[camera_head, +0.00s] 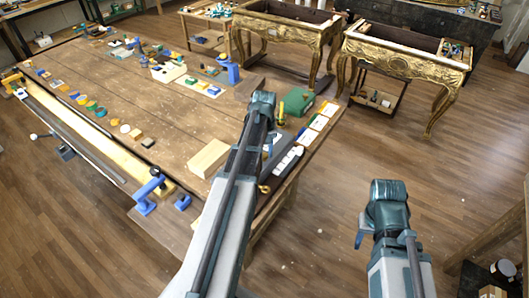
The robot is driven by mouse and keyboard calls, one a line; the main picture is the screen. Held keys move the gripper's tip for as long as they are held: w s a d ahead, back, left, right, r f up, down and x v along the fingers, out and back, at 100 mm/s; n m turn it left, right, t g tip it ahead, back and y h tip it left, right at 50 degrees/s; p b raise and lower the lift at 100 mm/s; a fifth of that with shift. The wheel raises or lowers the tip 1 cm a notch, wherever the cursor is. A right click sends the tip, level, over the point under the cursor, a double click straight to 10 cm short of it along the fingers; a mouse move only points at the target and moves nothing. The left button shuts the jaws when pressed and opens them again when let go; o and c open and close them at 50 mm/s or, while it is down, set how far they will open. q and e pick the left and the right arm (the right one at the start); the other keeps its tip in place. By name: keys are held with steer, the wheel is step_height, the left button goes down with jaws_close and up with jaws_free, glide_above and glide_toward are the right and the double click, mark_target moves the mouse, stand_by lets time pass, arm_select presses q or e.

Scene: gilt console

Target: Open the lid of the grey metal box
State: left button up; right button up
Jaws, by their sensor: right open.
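I cannot make out a grey metal box for certain. Grey and white items (287,160) lie near the right edge of the big wooden workbench (100,70), partly hidden by my left arm. My left arm reaches up over that edge, its upper joint above the bench. My left gripper's fingers cannot be made out clearly among the grey shapes beside the arm. My right arm stands over the floor right of the bench. My right gripper (361,238) shows only as a small blue-grey part left of that arm, open and apart from everything.
A green box (298,101) stands at the bench's right edge, near my left arm. A pale wooden block (208,158) lies left of the arm. Two gilt consoles (400,66) stand at the back. Bare floor (320,235) lies between bench and right arm.

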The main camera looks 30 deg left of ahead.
arm_select(q)
jaws_close()
stand_by(1.0)
